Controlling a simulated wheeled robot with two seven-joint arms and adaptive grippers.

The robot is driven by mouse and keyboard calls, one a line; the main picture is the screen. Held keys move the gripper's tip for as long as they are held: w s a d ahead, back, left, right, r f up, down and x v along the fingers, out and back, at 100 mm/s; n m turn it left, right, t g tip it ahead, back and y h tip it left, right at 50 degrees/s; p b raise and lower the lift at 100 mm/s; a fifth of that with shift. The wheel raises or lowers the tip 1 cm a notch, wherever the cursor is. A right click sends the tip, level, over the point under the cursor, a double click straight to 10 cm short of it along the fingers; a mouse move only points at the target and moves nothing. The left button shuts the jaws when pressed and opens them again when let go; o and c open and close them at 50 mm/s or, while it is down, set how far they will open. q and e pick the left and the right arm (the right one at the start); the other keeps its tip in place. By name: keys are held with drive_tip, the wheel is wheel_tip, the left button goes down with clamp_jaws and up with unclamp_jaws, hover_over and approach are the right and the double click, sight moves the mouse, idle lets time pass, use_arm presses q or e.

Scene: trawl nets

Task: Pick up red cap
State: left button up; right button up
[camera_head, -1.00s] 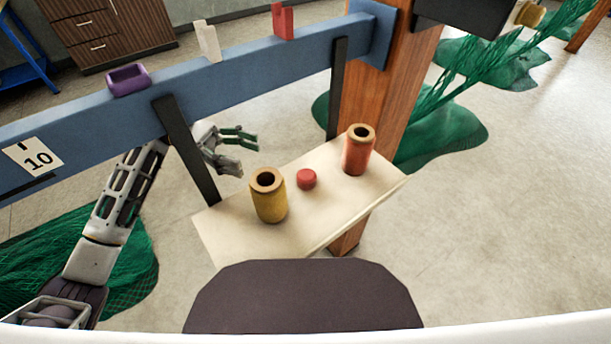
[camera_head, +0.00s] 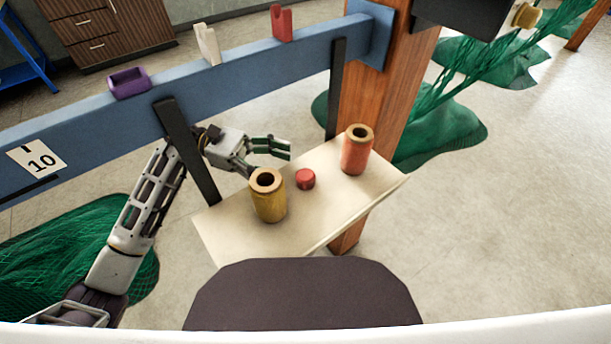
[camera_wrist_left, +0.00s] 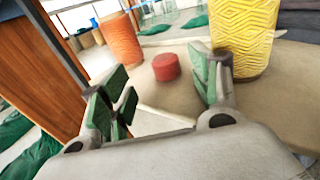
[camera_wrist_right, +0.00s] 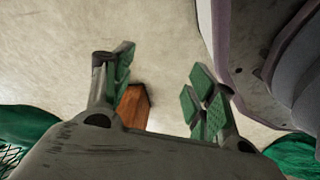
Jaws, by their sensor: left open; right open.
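The red cap (camera_head: 305,179) lies on the pale shelf (camera_head: 328,210) between a yellow cylinder (camera_head: 268,198) and an orange-red cylinder (camera_head: 356,152). In the left wrist view the red cap (camera_wrist_left: 166,67) is ahead of the fingers and between them. My left gripper (camera_head: 280,158) is open and empty, at the shelf's far edge behind the yellow cylinder, apart from the cap. It also shows in the left wrist view (camera_wrist_left: 160,95). My right gripper (camera_wrist_right: 160,95) is open and empty over the floor. It is not in the head view.
A blue beam (camera_head: 230,85) with black uprights runs behind the shelf, holding a purple tray (camera_head: 128,83), a white holder (camera_head: 208,45) and a red holder (camera_head: 282,24). A wooden post (camera_head: 385,90) stands at the right. Green nets (camera_head: 440,135) lie on the floor.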

sight(302, 173)
drive_tip(key=shift+w, duration=0.1)
use_arm(q)
drive_tip(key=shift+s+d, duration=0.25)
drive_tip(key=shift+d, duration=0.2)
drive_tip(key=shift+s+d, duration=0.2)
drive_tip(key=shift+d, duration=0.1)
drive_tip(key=x, duration=0.2)
drive_tip(key=shift+s+d+p, duration=0.2)
drive_tip(key=shift+d+p, duration=0.1)
drive_tip(key=shift+p, duration=0.05)
drive_tip(key=shift+s+d, duration=0.1)
drive_tip(key=shift+d, duration=0.25)
drive_tip(key=shift+f, duration=0.1)
use_arm(e)
drive_tip(key=shift+s+d+f, duration=0.25)
drive_tip(key=shift+d+f, duration=0.3)
drive_tip(key=shift+d, duration=0.1)
